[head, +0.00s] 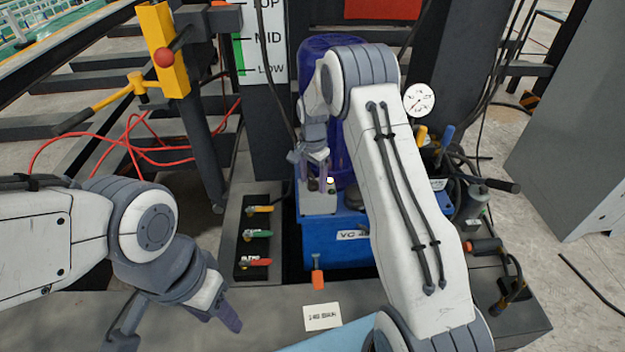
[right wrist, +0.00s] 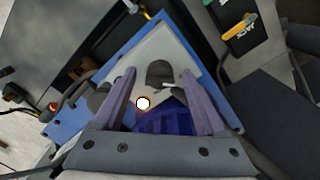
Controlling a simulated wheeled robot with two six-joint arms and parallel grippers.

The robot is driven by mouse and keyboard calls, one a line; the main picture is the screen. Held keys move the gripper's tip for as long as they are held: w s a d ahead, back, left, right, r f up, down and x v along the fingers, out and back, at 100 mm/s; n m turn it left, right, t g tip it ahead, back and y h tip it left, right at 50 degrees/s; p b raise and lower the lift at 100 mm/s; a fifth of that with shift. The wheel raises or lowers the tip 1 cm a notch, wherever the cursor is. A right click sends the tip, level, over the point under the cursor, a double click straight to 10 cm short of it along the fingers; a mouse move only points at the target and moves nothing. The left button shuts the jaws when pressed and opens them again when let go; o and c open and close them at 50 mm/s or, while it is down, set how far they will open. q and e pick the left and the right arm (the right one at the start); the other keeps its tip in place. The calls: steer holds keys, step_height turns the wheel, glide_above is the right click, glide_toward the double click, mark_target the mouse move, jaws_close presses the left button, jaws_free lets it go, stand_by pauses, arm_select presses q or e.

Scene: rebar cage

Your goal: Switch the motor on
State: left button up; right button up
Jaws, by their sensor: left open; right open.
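A pale grey switch box (head: 318,203) sits on the blue power unit (head: 338,250), in front of the dark blue motor cylinder (head: 345,135). In the right wrist view, the box's pale face (right wrist: 150,48) carries a dark rounded knob (right wrist: 160,72) and a glowing white lamp (right wrist: 143,103) with an orange rim. My right gripper (head: 317,178) is open just above the box; in the right wrist view its purple fingers (right wrist: 162,92) stand apart on either side of the knob and lamp. Contact cannot be told. My left gripper (head: 224,312) is open and empty at the lower left.
A valve panel (head: 258,225) with yellow, green and red handles stands left of the unit. A yellow post with a red-knobbed lever (head: 163,57) is at upper left. A white gauge (head: 419,99) and hoses are on the right. Red cables (head: 130,145) trail at left.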

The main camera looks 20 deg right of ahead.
jaws_close()
steer(key=m+p, duration=0.2)
steer(key=shift+r+m+p, duration=0.2)
steer(key=shift+m+p, duration=0.2)
steer(key=m+p, duration=0.3)
steer(key=m, duration=0.1)
steer(key=shift+m, duration=0.3)
steer(key=m+p, duration=0.2)
steer(key=m, duration=0.3)
steer(key=m+p, duration=0.1)
steer(key=m, duration=0.4)
steer(key=shift+f, duration=0.15)
steer(key=shift+w+m, duration=0.1)
steer(key=shift+m, duration=0.3)
